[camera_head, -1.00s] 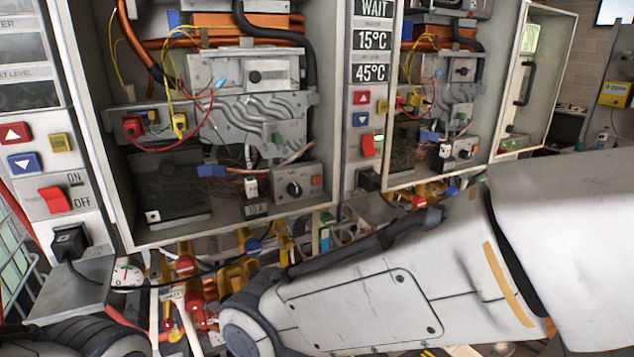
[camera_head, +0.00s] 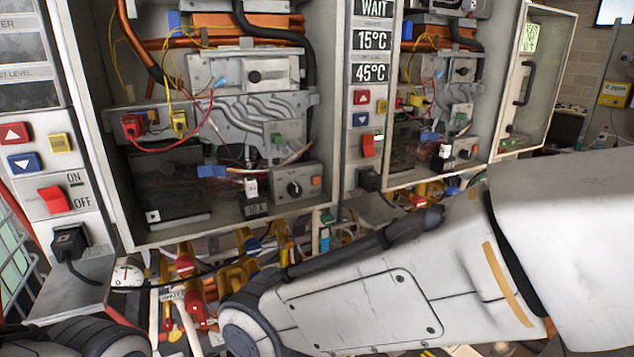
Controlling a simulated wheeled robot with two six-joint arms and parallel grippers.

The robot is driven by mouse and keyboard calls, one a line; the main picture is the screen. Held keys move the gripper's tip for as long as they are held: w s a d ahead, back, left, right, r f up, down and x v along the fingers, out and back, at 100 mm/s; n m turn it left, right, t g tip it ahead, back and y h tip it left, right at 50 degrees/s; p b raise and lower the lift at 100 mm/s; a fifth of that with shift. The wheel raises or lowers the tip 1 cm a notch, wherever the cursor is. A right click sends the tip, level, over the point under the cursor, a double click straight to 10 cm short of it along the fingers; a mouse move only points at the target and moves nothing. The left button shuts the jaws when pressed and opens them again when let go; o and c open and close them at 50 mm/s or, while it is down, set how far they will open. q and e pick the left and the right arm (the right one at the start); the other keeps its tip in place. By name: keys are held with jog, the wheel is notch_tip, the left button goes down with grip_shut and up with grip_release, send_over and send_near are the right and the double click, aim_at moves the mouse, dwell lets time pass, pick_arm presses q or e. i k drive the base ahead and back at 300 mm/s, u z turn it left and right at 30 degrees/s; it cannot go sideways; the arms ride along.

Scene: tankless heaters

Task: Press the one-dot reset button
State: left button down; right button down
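A yellow square button (camera_head: 60,142) sits on the left heater's control panel, beside a red up-arrow button (camera_head: 15,133) and a blue down-arrow button (camera_head: 24,162). Another yellow button (camera_head: 382,106) sits on the middle panel, beside red and blue arrow buttons. I cannot make out a single dot on either yellow button, so I cannot tell which is the one-dot reset button. My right arm crosses the lower right and my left arm shows at the bottom left corner. Neither gripper shows in this view.
Two open heater cabinets show pipes and wiring, including a grey unit with a black knob (camera_head: 294,188). Red ON/OFF switches (camera_head: 54,199) sit below the buttons. A glazed door (camera_head: 535,85) stands open at right. Valves and pipes crowd the space beneath the cabinets.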

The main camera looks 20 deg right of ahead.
aim_at(316, 180)
jog(key=k, duration=0.5)
jog(key=u, duration=1.25)
jog(key=i, duration=0.9)
jog(key=z, duration=1.85)
